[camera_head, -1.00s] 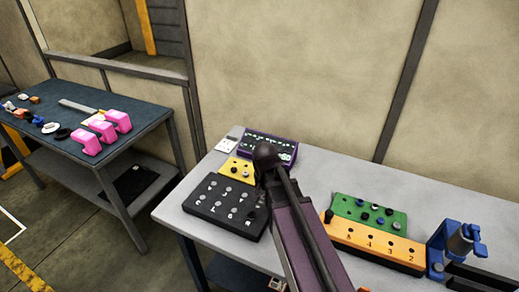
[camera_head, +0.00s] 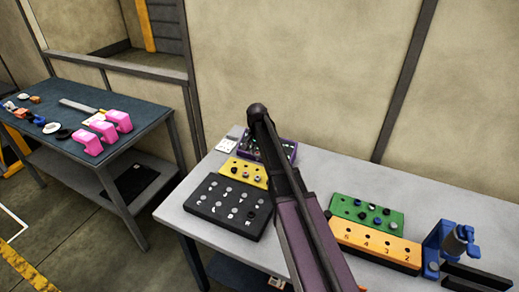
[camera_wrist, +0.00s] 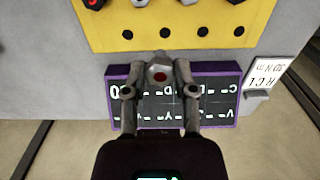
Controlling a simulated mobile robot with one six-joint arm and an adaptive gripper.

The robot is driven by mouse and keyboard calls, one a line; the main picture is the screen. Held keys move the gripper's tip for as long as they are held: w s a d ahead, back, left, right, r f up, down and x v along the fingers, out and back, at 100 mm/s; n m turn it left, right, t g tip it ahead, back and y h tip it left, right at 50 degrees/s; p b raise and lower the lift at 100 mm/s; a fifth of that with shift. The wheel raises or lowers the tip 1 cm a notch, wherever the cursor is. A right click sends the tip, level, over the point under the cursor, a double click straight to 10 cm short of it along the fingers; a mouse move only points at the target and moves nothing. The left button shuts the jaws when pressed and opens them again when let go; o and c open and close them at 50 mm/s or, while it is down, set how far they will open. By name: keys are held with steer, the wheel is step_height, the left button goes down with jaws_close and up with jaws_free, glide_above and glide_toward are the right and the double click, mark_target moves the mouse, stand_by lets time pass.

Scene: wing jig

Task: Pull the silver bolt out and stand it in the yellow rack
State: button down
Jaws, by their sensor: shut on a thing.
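My gripper (camera_wrist: 158,73) is in the wrist view, with its two fingers closed around a silver bolt (camera_wrist: 158,65) with a red mark on its head. It holds the bolt over the dark-faced purple box, close to the edge of the yellow rack (camera_wrist: 175,37). The rack has a row of dark empty holes nearest the gripper and several bolts in its far row, cut by the picture's edge. The yellow rack (camera_head: 232,170) also shows in the head view, partly behind my arm. My gripper and the held bolt are hidden there.
The purple box (camera_wrist: 230,110) has a face with light characters; a white card (camera_wrist: 268,74) is beside it. A black block (camera_head: 205,207) stands in front of the yellow rack. Green (camera_head: 345,203) and orange (camera_head: 350,232) racks and a blue fixture (camera_head: 440,240) are at the right.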

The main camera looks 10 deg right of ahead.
steer(key=shift+w+d, duration=0.1)
steer(key=shift+w, duration=0.55)
steer(key=shift+f+b, duration=3.15)
steer(key=shift+f+b, duration=0.35)
steer(key=shift+b, duration=0.05)
steer(key=shift+f+b, duration=0.7)
steer(key=shift+f, duration=0.15)
steer(key=shift+c, duration=1.7)
jaws_free()
